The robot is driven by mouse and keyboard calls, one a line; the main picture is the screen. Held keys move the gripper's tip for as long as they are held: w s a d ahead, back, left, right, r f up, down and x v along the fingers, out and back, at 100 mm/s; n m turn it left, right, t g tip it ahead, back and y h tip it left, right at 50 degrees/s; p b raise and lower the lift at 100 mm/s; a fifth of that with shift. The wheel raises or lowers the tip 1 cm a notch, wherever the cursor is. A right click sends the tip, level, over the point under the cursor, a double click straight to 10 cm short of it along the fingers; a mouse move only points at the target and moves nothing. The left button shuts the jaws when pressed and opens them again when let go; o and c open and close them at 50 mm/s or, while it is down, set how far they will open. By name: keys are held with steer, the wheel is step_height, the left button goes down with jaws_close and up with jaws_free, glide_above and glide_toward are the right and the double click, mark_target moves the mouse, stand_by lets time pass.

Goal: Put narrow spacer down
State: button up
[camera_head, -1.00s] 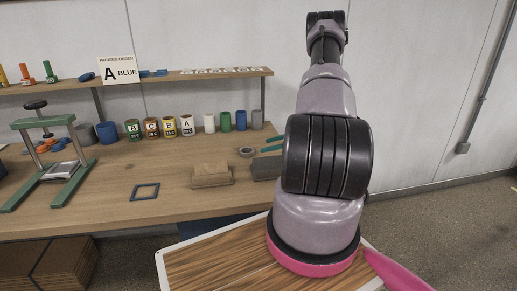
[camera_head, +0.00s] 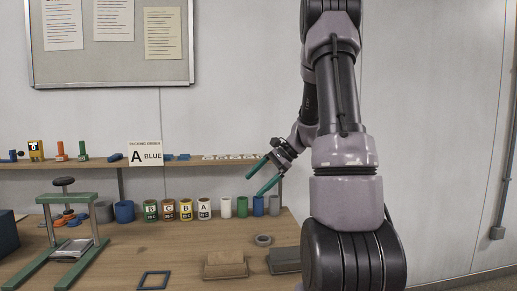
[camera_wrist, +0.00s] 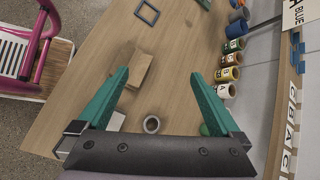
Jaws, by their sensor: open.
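My gripper (camera_head: 253,184) is open, its two green fingers spread wide in front of the shelf's right end. In the wrist view my gripper (camera_wrist: 158,76) has nothing between its fingers and hangs above the bench. I cannot tell for sure which thing is the narrow spacer. A small grey ring (camera_head: 263,240) lies flat on the bench, and it also shows in the wrist view (camera_wrist: 152,124) near the gripper's base. A dark blue square frame (camera_head: 153,280) lies flat near the front edge, apart from the gripper; it is also in the wrist view (camera_wrist: 148,13).
A row of several cups (camera_head: 186,209) stands along the back of the bench (camera_head: 130,254). A tan block (camera_head: 225,265) and a dark block (camera_head: 284,260) lie near the right front. A green press (camera_head: 68,225) stands left. The shelf (camera_head: 75,164) holds an "A BLUE" card (camera_head: 145,153).

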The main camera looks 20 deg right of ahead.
steer(key=s+a+r+n+t+h, duration=0.2)
steer(key=s+a+r+n+h, duration=0.1)
steer(key=s+r, duration=0.4)
steer(key=s+a+r+n+t+h, duration=0.1)
steer(key=s+a+r+n+h, duration=0.2)
steer(key=s, duration=1.1)
steer(key=a+r+n, duration=0.3)
steer(key=r+n, duration=0.2)
steer(key=shift+s+a+t, duration=0.15)
steer(key=shift+s+t, duration=0.15)
steer(key=shift+t, duration=0.1)
steer(key=shift+c, duration=0.3)
